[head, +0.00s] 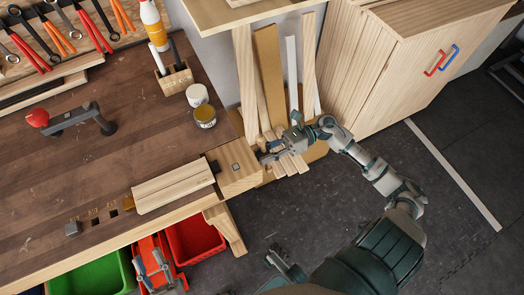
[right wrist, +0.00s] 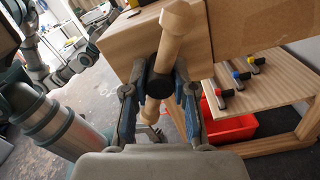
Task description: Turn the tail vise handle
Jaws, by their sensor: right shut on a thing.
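The tail vise (head: 237,168) is a pale wooden block at the right end of the workbench (head: 105,150). Its handle (right wrist: 176,32) is a wooden bar through a black hub (right wrist: 158,82) in the right wrist view. The bar is tilted, its upper end leaning right. My right gripper (head: 267,154) is at the vise's outer end, and its fingers (right wrist: 155,92) are closed around the handle at the hub. The handle is mostly hidden in the head view.
Green (head: 105,275) and red (head: 193,240) bins are below. Wooden boards (head: 267,75) stand behind the vise, near a cabinet (head: 400,60).

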